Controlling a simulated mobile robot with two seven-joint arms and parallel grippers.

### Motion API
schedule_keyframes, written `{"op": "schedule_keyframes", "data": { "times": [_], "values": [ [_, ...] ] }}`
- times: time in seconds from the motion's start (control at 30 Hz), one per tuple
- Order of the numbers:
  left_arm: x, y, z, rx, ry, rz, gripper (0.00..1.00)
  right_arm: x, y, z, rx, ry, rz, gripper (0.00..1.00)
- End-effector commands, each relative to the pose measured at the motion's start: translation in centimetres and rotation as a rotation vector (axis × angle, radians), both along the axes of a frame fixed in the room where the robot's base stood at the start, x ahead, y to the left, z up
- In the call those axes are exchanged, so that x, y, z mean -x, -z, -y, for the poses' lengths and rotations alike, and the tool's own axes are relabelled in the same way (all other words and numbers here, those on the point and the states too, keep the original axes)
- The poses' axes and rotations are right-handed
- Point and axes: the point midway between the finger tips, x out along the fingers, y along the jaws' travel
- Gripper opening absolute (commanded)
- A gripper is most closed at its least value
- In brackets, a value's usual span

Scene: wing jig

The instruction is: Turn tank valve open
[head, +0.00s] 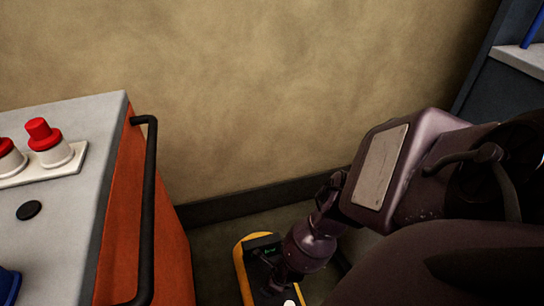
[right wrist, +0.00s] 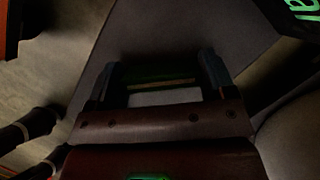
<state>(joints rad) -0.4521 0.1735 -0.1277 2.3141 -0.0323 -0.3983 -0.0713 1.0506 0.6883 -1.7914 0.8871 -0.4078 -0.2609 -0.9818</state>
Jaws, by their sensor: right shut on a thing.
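No tank or valve can be made out for certain in either view. My right gripper (right wrist: 160,72) shows in the dim right wrist view, its two dark fingers apart on either side of a dark green thing (right wrist: 158,74). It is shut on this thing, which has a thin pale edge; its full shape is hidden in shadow. In the head view my right arm comes in from the right and reaches down toward the floor; its gripper is not clear there. My left gripper is not in view.
An orange cabinet with a grey top (head: 70,205) and a black side handle (head: 148,210) stands at the left. Red-topped knobs (head: 42,135) sit on it. A yellow-edged dark thing (head: 243,270) is low beside my arm. A tan wall (head: 260,90) closes the back.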

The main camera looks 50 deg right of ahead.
Motion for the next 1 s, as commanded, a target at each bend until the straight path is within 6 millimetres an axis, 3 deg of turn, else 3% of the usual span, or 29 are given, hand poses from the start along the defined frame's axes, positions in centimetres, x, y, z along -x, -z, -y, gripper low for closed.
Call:
{"op": "schedule_keyframes", "data": {
  "times": [0.6, 1.0],
  "values": [
    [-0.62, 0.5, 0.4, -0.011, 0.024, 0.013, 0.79, 0.62, 0.47, 0.18, -0.001, -0.553, -0.011, 0.53],
    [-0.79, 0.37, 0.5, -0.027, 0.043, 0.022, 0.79, 0.52, 0.34, 0.18, -0.001, -0.741, -0.01, 0.53]
  ]
}}
